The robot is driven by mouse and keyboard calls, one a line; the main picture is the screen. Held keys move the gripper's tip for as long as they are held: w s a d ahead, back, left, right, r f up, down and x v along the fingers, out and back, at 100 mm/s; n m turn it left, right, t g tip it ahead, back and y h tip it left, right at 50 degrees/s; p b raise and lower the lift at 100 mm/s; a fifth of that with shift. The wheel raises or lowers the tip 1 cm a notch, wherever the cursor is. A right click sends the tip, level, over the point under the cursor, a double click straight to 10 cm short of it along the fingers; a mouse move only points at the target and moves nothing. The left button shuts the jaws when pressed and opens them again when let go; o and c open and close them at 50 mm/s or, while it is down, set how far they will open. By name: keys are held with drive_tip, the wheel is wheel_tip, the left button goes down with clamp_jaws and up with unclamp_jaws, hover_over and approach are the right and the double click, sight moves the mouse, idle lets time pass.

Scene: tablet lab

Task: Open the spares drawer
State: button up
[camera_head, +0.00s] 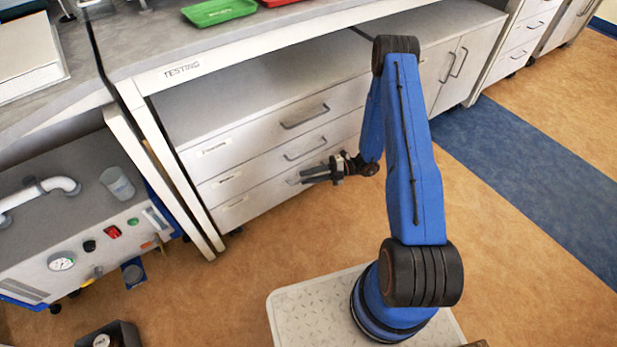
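A light grey drawer unit stands under the bench with three stacked drawers: a top drawer (240,142), a middle drawer (243,176) and a bottom drawer (262,200). All three look closed. Each has a bar handle and a small label at its left that is too small to read, so I cannot tell which is the spares drawer. My gripper (312,175) points left at the front of the bottom drawer and partly hides its handle (293,181). I cannot tell whether the fingers touch the handle or how far apart they are.
The bench top above the drawers carries a green tray (219,11). A wheeled pump cart (80,215) stands left, with a cup (117,183) on top. A dark bin (112,335) sits on the floor at lower left. The floor before the drawers is clear.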

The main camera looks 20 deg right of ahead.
clamp_jaws()
idle(1.4)
